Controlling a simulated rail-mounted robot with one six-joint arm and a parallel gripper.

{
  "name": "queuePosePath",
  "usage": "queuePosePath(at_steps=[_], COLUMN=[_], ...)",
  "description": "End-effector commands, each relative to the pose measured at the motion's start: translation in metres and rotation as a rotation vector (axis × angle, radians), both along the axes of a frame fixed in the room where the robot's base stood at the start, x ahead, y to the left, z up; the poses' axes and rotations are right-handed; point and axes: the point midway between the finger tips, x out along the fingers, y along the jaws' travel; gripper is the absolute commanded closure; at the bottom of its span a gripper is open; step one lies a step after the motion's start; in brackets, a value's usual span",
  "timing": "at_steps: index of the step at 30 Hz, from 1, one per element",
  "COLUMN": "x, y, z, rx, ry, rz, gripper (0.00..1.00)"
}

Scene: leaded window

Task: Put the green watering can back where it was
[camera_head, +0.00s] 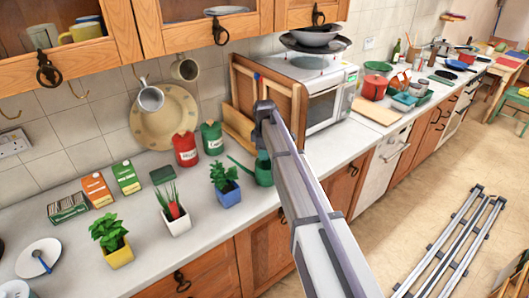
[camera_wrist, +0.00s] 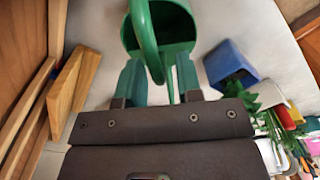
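The green watering can (camera_head: 263,172) stands on the worktop, right of the blue plant pot (camera_head: 229,196), its spout pointing left. My arm partly covers it in the head view, and my gripper is hidden there. In the wrist view, the watering can (camera_wrist: 180,22) is just ahead of my gripper (camera_wrist: 160,78), with its open top showing. The two teal fingers stand apart. The can's curved green handle comes down between them, with gaps at both sides. I cannot tell whether either finger touches it.
A red-and-green plant in a white pot (camera_head: 175,215) and a yellow pot (camera_head: 119,256) stand further left.

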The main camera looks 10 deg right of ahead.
Motion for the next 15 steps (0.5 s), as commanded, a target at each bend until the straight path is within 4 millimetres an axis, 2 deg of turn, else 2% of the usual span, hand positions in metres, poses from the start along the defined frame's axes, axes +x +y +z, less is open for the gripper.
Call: queuePosePath(at_steps=[9, 11, 15], x=[0.000, 0.000, 0.000], y=[0.000, 0.000, 0.000], z=[0.003, 0.008, 0.033], rx=[0.000, 0.000, 0.000], ry=[0.000, 0.000, 0.000], rz=[0.000, 0.000, 0.000], gripper=[0.63, 0.63, 0.63])
